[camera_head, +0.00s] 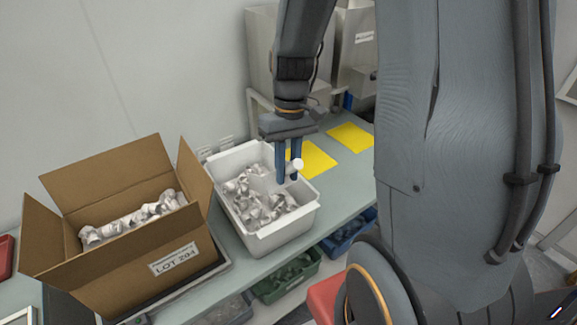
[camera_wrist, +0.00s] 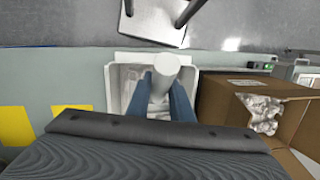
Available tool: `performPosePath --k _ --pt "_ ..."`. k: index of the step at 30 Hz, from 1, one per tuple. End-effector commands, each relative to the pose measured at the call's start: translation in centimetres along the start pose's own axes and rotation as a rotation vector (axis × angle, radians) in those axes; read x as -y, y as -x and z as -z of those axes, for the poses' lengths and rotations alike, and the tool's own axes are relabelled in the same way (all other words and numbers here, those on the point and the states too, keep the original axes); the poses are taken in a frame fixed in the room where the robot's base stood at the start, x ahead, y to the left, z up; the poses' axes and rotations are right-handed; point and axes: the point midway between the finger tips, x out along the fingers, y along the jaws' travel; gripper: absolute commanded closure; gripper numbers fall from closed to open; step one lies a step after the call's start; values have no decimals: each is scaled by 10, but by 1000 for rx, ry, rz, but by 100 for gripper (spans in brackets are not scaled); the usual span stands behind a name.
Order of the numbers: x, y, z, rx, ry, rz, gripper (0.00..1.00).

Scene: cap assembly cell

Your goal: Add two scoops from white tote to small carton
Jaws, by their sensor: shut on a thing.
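The white tote (camera_head: 282,238) stands on the bench, holding a heap of white and grey parts; it also shows in the wrist view (camera_wrist: 113,90). The open cardboard carton (camera_head: 105,270), labelled LOT, stands left of it with similar parts inside; in the wrist view it is at the right (camera_wrist: 222,98). My gripper (camera_head: 287,180) points down over the tote's right part. Its blue fingers are shut on a white round-ended piece (camera_wrist: 172,68), which looks like the scoop's handle. The scoop's bowl and any load in it cannot be made out.
Yellow mats (camera_head: 350,137) lie on the bench (camera_head: 338,178) behind and right of the tote. Grey bins (camera_head: 262,50) stand at the back. A green bin (camera_head: 287,280) and a blue bin (camera_head: 348,232) sit below the bench edge. The carton's flaps stick outward beside the tote.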

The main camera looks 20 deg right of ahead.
Motion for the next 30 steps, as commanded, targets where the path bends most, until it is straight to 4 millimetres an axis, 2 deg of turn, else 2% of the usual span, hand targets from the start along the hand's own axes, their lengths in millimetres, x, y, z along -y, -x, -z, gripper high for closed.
performPosePath --k 19,30 --pt "-4 -70 45 271 -34 -36 100" --pt "-5 -108 77 176 -22 -24 100"
